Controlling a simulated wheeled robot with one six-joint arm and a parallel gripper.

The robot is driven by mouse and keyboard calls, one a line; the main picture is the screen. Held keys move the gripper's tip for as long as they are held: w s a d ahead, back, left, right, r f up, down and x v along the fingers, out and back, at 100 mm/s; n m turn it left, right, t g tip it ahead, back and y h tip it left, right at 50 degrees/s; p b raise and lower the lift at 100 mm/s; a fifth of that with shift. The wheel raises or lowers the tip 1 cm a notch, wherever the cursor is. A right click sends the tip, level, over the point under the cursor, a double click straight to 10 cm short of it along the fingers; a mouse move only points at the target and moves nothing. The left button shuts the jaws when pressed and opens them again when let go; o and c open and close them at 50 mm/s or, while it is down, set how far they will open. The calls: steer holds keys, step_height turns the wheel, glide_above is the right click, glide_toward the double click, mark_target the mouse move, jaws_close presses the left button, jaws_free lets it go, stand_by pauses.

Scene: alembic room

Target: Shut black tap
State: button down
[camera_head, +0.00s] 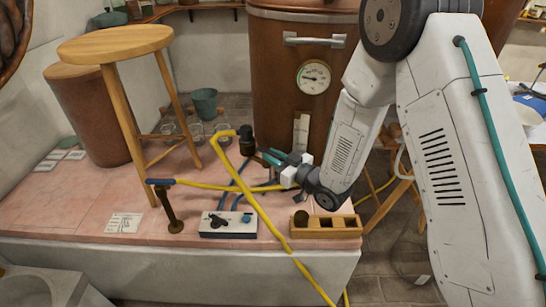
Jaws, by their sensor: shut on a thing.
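A white valve box (229,233) stands on the pink tiled platform, with a black tap (217,221) on its left and a blue tap (246,219) on its right. The black tap's handle looks slanted, but its exact setting is too small to tell. My gripper (266,157) is above and behind the box, apart from the black tap. It is shut at a black fitting (247,143) on the end of a yellow hose (222,150). The fingertips partly overlap the fitting, so the exact grip is hard to see.
The yellow hose crosses in front of the box's right side. A wooden tray (325,227) stands right of the box, and a brown pipe stand (169,208) with a blue-tipped hose stands left. A wooden stool (117,45) and a large brown boiler (303,75) are behind.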

steer(key=c, duration=1.4)
jaws_free()
steer(key=shift+o, duration=0.2)
steer(key=v, duration=0.8)
steer(key=shift+w, duration=0.15)
